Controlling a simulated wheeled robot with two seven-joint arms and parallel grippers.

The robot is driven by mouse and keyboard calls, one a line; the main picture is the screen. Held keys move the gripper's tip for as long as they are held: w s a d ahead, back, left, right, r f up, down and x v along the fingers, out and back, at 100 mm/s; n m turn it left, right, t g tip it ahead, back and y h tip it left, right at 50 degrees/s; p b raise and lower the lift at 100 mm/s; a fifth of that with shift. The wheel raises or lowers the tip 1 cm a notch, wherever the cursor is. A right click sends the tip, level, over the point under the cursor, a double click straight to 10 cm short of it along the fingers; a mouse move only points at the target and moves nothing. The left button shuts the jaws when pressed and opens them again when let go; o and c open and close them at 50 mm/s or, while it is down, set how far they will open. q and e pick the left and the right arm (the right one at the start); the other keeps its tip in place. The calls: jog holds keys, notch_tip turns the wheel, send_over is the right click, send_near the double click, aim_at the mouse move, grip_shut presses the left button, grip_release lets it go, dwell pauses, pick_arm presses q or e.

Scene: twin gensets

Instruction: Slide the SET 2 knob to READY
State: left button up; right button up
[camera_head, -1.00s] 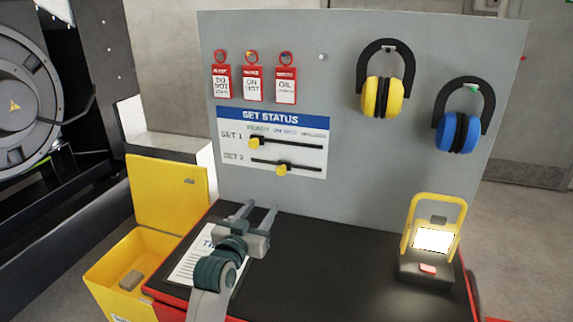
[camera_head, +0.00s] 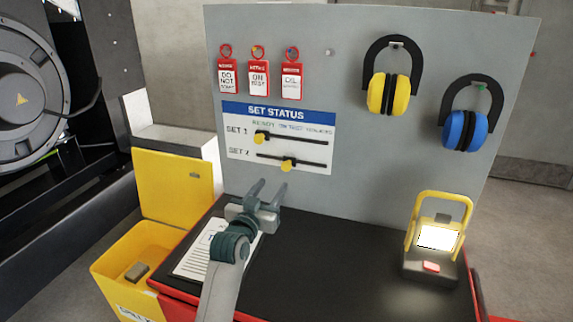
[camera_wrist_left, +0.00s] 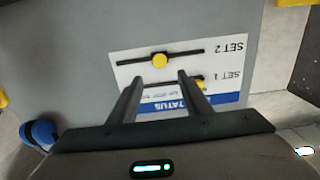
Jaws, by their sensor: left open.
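The SET STATUS board (camera_head: 240,164) is on the grey panel, with a blue header and two black slots. The SET 2 knob (camera_head: 287,164) is yellow and sits near the middle of the lower slot, under the ON TEST label. The SET 1 knob (camera_head: 259,137) is yellow and sits at the left end of the upper slot, under READY. My left gripper (camera_head: 268,190) is open and empty, below and in front of the board. In the left wrist view the board is upside down, with the SET 2 knob (camera_wrist_left: 160,61) beyond the open fingers (camera_wrist_left: 157,80). My right gripper is not in view.
Three red tags (camera_head: 259,72) and yellow (camera_head: 388,94) and blue (camera_head: 465,130) ear defenders hang on the panel. A lit work lamp (camera_head: 437,238) stands at the right of the black bench top (camera_head: 330,270). A yellow bin (camera_head: 112,268) is at left.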

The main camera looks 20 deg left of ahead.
aim_at(286, 166)
pick_arm(q)
jog(key=w, duration=0.4)
jog(key=w+p, duration=0.1)
jog(key=w, duration=0.3)
jog(key=w+p, duration=0.1)
jog(key=w, duration=0.3)
jog(key=shift+w+d, duration=0.15)
jog(key=shift+d, duration=0.1)
jog(key=shift+w, duration=0.8)
